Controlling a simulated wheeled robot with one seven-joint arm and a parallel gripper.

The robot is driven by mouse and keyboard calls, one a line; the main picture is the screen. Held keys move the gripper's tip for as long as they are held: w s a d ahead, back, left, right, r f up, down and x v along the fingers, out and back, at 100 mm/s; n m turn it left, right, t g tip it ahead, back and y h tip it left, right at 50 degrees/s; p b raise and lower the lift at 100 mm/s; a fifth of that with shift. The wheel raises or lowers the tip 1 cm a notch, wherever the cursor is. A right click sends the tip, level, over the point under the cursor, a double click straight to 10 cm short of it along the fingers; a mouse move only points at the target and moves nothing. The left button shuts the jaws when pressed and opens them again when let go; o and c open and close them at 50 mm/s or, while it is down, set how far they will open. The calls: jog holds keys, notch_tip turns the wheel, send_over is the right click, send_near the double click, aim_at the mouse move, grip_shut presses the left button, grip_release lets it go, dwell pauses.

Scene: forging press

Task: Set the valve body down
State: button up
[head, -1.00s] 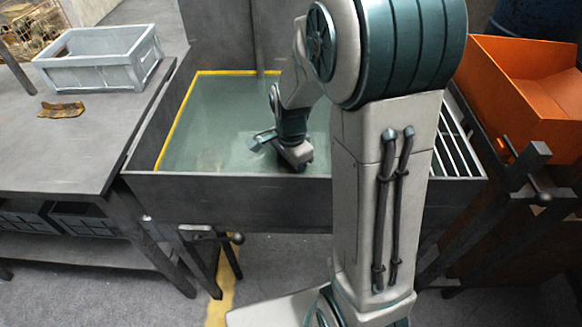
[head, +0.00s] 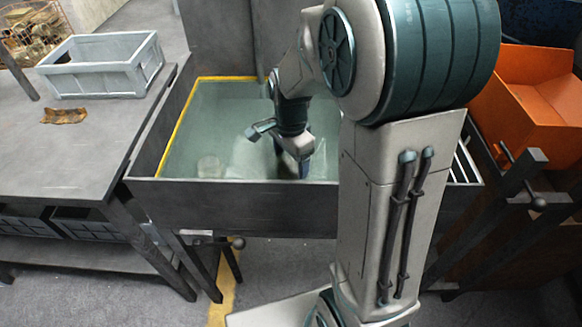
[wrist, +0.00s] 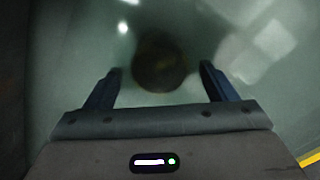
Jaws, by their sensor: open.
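A dark brownish round thing, likely the valve body (wrist: 160,62), shows blurred in the wrist view, under or in the cloudy green liquid. It lies just beyond and between the two spread fingertips of my gripper (wrist: 160,74), with gaps on both sides. In the head view my gripper (head: 303,168) points down into the tank (head: 235,207) near its front wall. The front wall hides its lower end. The valve body cannot be made out in the head view.
A yellow edge runs along the tank's left and back. A grey bench at left holds a grey crate (head: 97,84) and a brown scrap (head: 64,115). An orange bin (head: 535,105) stands at right. Clamp handles stick out near the tank's front.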

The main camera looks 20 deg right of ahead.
notch_tip(320, 180, up, 7)
jog(key=p, duration=0.1)
jog(key=shift+r, duration=0.2)
jog(key=s+r+n+t+p, duration=0.2)
jog(key=s+r+n+p, duration=1.1)
jog(key=r, duration=0.4)
jog(key=shift+s+a+r+t+p, duration=0.25)
jog(key=shift+t+p, duration=0.15)
jog(key=shift+p, duration=0.4)
